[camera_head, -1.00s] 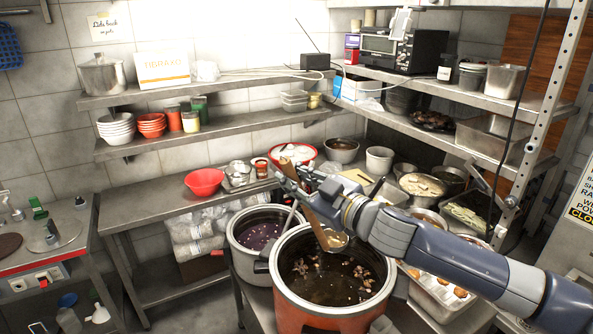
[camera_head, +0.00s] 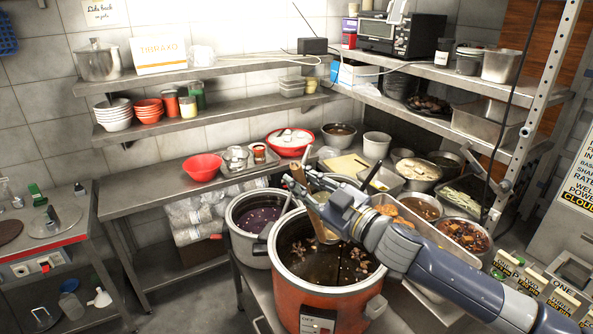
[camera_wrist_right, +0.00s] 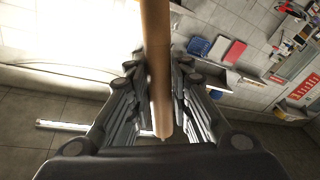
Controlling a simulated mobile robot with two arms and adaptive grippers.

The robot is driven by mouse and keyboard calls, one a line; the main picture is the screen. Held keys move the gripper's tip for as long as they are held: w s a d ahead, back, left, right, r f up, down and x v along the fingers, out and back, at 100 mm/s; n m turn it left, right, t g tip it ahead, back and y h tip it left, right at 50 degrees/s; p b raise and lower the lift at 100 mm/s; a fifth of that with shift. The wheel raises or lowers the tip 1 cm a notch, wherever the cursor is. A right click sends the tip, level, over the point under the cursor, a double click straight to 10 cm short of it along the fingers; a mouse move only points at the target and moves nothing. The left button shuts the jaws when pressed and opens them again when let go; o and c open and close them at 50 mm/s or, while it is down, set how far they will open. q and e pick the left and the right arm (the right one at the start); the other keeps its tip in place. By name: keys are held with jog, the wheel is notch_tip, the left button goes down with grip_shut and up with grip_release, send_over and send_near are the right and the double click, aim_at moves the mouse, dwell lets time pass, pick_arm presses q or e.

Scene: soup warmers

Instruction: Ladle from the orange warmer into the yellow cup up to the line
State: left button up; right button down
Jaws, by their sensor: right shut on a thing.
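The orange warmer (camera_head: 302,292) stands at the lower middle of the head view, open, with dark broth and brown pieces inside. My right gripper (camera_head: 305,188) is above its far rim, shut on the wooden handle of a ladle (camera_head: 310,208). The handle leans, and the ladle's lower end is over the warmer's far side, partly hidden by my arm. I cannot tell whether it touches the broth. In the right wrist view the handle (camera_wrist_right: 157,70) runs between the fingers. My left gripper is out of view.
A grey warmer (camera_head: 238,240) with purple soup touches close behind the orange one. Bowls and food trays (camera_head: 462,235) crowd the counter at right. A red bowl (camera_head: 202,167) sits on the left counter, which has free room beside it. Shelves hang above.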

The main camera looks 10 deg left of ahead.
pick_arm(q)
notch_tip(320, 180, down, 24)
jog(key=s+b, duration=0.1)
jog(key=b, duration=2.3)
pick_arm(e)
jog(key=s+d+f+t+y, duration=0.1)
jog(key=s+d+f, duration=0.15)
jog(key=f, duration=0.45)
jog(key=s+d+f+m+t+y, duration=0.1)
jog(key=d+f, duration=0.3)
jog(key=f, duration=0.2)
jog(key=s+d+f+t+y, duration=0.1)
jog(key=s+d+f, duration=0.15)
jog(key=f, duration=0.45)
pick_arm(q)
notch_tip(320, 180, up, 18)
jog(key=p, duration=1.8)
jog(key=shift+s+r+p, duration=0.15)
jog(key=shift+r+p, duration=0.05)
jog(key=shift+p, duration=0.1)
pick_arm(e)
jog(key=w+a+n+g+h, duration=0.1)
jog(key=w+a+g+h, duration=0.2)
jog(key=w+a, duration=0.4)
jog(key=shift+w+a+r+g+h, duration=0.3)
jog(key=shift+a+h, duration=0.1)
jog(key=shift+a, duration=1.85)
